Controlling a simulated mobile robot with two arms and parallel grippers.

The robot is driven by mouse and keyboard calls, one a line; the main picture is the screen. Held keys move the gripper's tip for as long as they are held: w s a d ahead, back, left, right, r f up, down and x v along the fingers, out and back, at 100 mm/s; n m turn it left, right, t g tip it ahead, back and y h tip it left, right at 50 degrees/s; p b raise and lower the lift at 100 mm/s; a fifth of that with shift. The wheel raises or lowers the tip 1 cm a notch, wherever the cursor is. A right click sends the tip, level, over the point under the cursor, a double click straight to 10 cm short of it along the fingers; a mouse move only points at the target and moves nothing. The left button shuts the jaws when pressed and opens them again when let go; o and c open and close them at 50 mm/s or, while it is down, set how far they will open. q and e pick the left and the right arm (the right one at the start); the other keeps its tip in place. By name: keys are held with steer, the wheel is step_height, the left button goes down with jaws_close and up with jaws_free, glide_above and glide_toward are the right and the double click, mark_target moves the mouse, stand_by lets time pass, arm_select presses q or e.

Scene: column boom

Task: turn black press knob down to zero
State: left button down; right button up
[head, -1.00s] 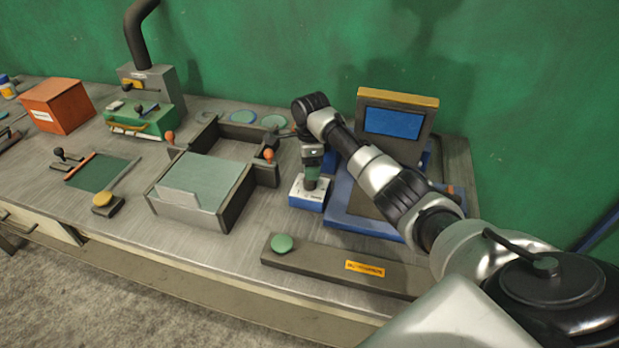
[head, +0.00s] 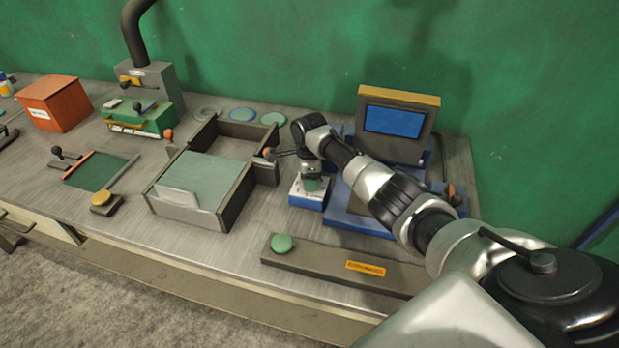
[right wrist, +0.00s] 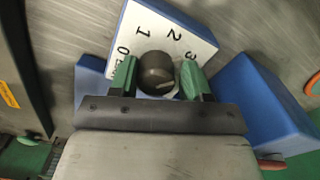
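The black press knob (right wrist: 156,72) is round and dark, with a pale mark on its top. It sits on a small box with a white dial face (right wrist: 138,14) printed 0, 1, 2 and 3. In the head view the blue-sided box (head: 308,194) stands beneath my right gripper (head: 312,184). In the right wrist view the green fingers of my right gripper (right wrist: 159,80) stand on both sides of the knob. A narrow gap shows at the right finger; contact at the left one is unclear. The gripper hides the knob in the head view. My left gripper is not in view.
A blue-based screen unit (head: 395,125) stands close behind and right of the box. An open tray (head: 233,205) lies to the left. A dark bar with a green button (head: 282,243) lies in front. Bare bench shows between the tray and the box.

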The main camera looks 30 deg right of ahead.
steer(key=shift+s+f, duration=0.1)
steer(key=shift+s, duration=0.1)
steer(key=n+p, duration=0.1)
steer(key=n, duration=0.1)
steer(key=shift+n+p, duration=0.3)
steer(key=shift+p, duration=0.1)
steer(key=n+p, duration=0.1)
steer(key=n, duration=0.1)
steer(key=shift+s+n, duration=0.1)
steer(key=shift+n, duration=0.2)
steer(key=n+p, duration=0.1)
steer(key=n, duration=0.2)
steer(key=shift+f+n, duration=0.1)
steer(key=shift+n, duration=0.3)
steer(key=n, duration=0.3)
steer(key=shift+s+n+p, duration=0.1)
steer(key=shift+n+p, duration=0.2)
steer(key=n, duration=0.3)
steer(key=shift+n, duration=0.3)
steer(key=n, duration=0.3)
steer(key=shift+d+r+n, duration=0.1)
steer(key=shift+r+n, duration=0.1)
steer(key=shift+n, duration=0.1)
steer(key=n, duration=0.5)
steer(key=shift+r, duration=0.15)
steer(key=shift+w+r+n, duration=0.1)
steer(key=shift+w+n, duration=0.15)
steer(key=shift+n, duration=0.75)
